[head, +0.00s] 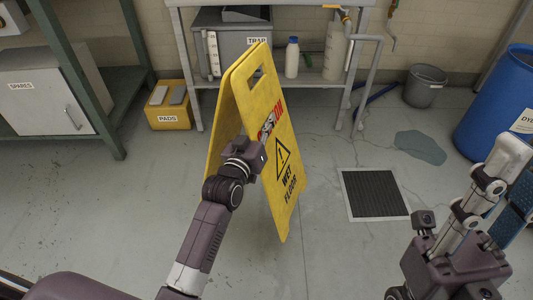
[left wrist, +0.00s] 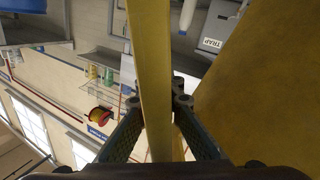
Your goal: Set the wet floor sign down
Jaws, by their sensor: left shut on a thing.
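The yellow wet floor sign (head: 278,200) stands upright in the middle of the head view, its two panels spread like a tent. Its printed face is turned to the right. My left gripper (head: 266,137) is shut on the sign's edge, partly hiding its front; I cannot tell whether the sign's feet touch the floor. In the left wrist view, the fingers (left wrist: 160,108) pinch the yellow edge of a panel (left wrist: 151,60). My right gripper (head: 485,195) is at the lower right, away from the sign; its opening is unclear.
A dark floor grate (head: 375,194) and a puddle (head: 420,147) lie right of the sign. A blue drum (head: 495,100) and grey bucket (head: 425,85) stand at the right. A metal bench (head: 270,85) is behind, a yellow pads box (head: 168,105) and green shelf (head: 125,90) at left.

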